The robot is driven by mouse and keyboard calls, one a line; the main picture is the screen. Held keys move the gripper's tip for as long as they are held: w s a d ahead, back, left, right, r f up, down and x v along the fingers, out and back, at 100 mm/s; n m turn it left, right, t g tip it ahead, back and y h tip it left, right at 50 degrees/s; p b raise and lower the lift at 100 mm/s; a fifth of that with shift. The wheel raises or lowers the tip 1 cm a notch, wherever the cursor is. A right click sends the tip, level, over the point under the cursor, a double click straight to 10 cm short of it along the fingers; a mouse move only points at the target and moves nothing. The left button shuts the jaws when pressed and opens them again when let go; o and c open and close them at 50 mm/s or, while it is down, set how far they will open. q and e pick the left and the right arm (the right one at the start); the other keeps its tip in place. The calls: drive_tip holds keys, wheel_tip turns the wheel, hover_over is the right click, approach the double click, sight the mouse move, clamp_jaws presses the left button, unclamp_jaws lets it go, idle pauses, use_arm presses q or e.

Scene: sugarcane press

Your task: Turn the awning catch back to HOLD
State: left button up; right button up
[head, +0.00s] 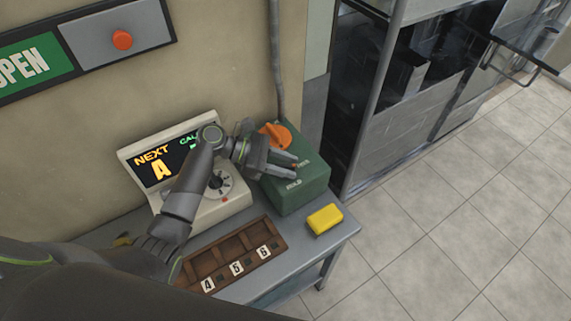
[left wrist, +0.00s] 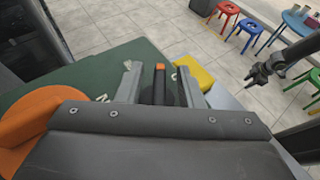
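The awning catch is a green box (head: 306,194) at the right end of the table, with an orange knob (head: 275,136) on top and FREE and HOLD lettering. My left gripper (head: 294,166) is over the box top, its fingers apart and pointing right, between the knob and the lettering. In the left wrist view the orange knob (left wrist: 28,122) is at the left edge, and a dark strip with an orange tip (left wrist: 160,67) shows between the spread fingers. My right gripper (left wrist: 262,72) appears small at the right.
A yellow block (head: 325,218) lies beside the box at the table's edge. A display unit (head: 160,165) with a dial stands left of the box. Stools (left wrist: 228,10) stand on the tiled floor beyond.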

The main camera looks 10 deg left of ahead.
sight(286, 165)
use_arm(q)
wheel_tip(286, 165, up, 10)
drive_tip(key=shift+f, duration=0.2)
